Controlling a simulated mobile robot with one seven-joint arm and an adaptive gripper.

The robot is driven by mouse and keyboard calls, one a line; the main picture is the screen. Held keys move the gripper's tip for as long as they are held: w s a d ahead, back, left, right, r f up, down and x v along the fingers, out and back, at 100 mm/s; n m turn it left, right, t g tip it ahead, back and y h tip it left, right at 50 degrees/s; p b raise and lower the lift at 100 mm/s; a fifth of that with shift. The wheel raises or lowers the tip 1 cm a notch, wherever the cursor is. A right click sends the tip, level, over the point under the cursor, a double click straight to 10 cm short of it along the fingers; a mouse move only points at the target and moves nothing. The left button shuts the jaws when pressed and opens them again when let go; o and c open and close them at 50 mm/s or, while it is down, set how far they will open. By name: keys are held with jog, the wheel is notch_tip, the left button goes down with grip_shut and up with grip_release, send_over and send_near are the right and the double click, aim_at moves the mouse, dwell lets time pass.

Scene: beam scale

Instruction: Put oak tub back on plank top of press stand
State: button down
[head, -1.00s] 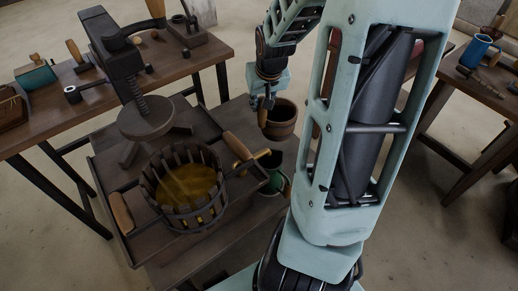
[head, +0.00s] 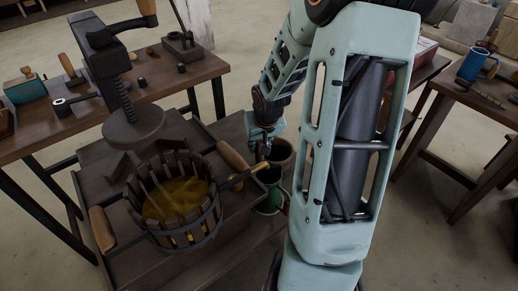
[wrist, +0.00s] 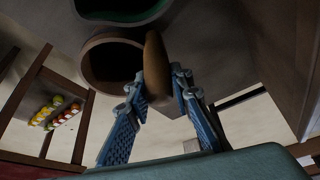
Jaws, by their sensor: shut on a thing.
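The oak tub (head: 283,151) is a round brown wooden vessel with a dark inside, partly hidden by my wrist in the head view. In the wrist view the tub (wrist: 88,66) shows its rim, with an upright wooden grip beside it between my fingers. My gripper (head: 264,150) is shut on that grip; its fingers also show in the wrist view (wrist: 160,95). The press stand (head: 235,226) has a dark plank top around the slatted press basket (head: 183,240). The tub is at the stand's right side, behind the green vessel; whether it touches the planks I cannot tell.
The green vessel (head: 268,200) stands close by, under the brass spout (head: 243,178). A wooden press handle (head: 232,155) juts out near my gripper. A tool-covered table (head: 180,85) is behind, and another with a blue mug (head: 470,64) is at right.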

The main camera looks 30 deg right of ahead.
jog(key=shift+f, duration=0.15)
jog(key=c, duration=1.7)
grip_release()
jog(key=shift+r, duration=0.25)
jog(key=p+v, duration=0.7)
jog(key=v, duration=0.4)
jog(key=shift+s+a+r, duration=0.1)
jog(key=shift+s+r, duration=0.15)
jog(key=shift+r, duration=0.1)
